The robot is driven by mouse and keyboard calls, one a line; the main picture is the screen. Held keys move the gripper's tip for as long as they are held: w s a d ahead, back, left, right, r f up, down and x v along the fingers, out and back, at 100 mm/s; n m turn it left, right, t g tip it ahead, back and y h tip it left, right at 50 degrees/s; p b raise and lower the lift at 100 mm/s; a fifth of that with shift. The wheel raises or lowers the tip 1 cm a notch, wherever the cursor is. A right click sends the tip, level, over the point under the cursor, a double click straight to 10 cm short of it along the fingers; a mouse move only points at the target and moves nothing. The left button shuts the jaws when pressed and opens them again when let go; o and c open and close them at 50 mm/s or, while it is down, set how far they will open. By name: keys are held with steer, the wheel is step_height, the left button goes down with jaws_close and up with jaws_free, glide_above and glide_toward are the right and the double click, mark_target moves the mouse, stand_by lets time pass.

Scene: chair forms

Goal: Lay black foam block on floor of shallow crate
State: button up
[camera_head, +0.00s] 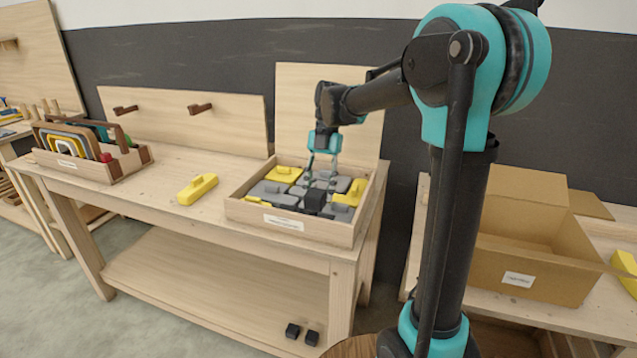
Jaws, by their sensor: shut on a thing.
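The shallow crate (289,232) is a light wooden tray with a white label, on the right end of the workbench. It holds several grey and yellow pieces lying flat. A black foam block (315,201) shows as a small dark cube inside the crate, near its front wall. My gripper (321,185) reaches down into the crate from above, fingers pointing down. It is shut on the black foam block, just at the fingertips. I cannot tell whether the block's underside touches the crate floor or the pieces around it.
A yellow block (197,189) lies on the bench left of the crate. A wooden caddy (82,167) stands at the far left end. An open cardboard box (535,262) stands on the right bench.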

mark_target(319, 212)
steer(key=shift+f, duration=3.4)
steer(key=shift+f, duration=0.55)
steer(key=o, duration=0.9)
